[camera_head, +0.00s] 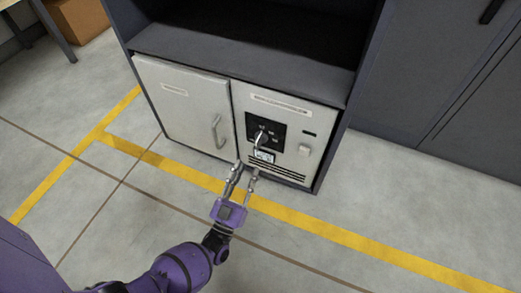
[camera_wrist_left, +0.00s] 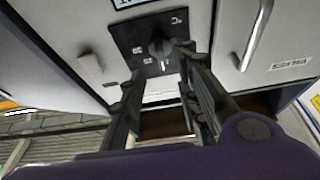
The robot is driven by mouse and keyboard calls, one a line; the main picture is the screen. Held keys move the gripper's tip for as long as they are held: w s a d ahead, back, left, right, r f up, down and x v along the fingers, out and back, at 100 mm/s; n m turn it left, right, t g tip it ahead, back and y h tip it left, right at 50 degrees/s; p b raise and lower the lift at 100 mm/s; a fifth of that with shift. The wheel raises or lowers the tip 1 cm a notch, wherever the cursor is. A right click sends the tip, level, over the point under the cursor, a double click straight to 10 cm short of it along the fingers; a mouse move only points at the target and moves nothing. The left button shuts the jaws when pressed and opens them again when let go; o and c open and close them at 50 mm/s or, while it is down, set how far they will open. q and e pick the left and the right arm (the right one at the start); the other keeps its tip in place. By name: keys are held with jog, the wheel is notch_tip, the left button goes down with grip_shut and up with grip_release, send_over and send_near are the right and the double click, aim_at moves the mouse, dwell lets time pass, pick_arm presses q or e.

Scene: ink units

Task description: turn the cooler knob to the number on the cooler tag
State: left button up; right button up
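The cooler knob (camera_head: 262,136) sits on a black dial plate (camera_head: 276,127) on the cooler's right-hand front panel. In the left wrist view the dark knob (camera_wrist_left: 160,48) shows with small marks around it, too small to read surely. The cooler tag (camera_head: 264,156) is a small white label just below the plate; its number is not readable. My left gripper (camera_head: 246,172) is open and empty, its fingertips in front of the panel, below the knob in the picture. In the left wrist view the fingers (camera_wrist_left: 158,80) stand apart, short of the knob. My right gripper is not in view.
A white door (camera_head: 188,110) with a curved handle (camera_head: 216,131) is left of the panel. A small light switch-like block (camera_head: 304,150) sits right of the dial, and dark vent slots lie below. Dark cabinets (camera_head: 430,80) stand right. The floor (camera_head: 100,200) in front is clear.

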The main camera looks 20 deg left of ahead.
aim_at(256, 148)
pick_arm(q)
jog(key=b+x, duration=0.1)
jog(key=x, duration=0.7)
jog(key=shift+a+r, duration=0.1)
grip_shut()
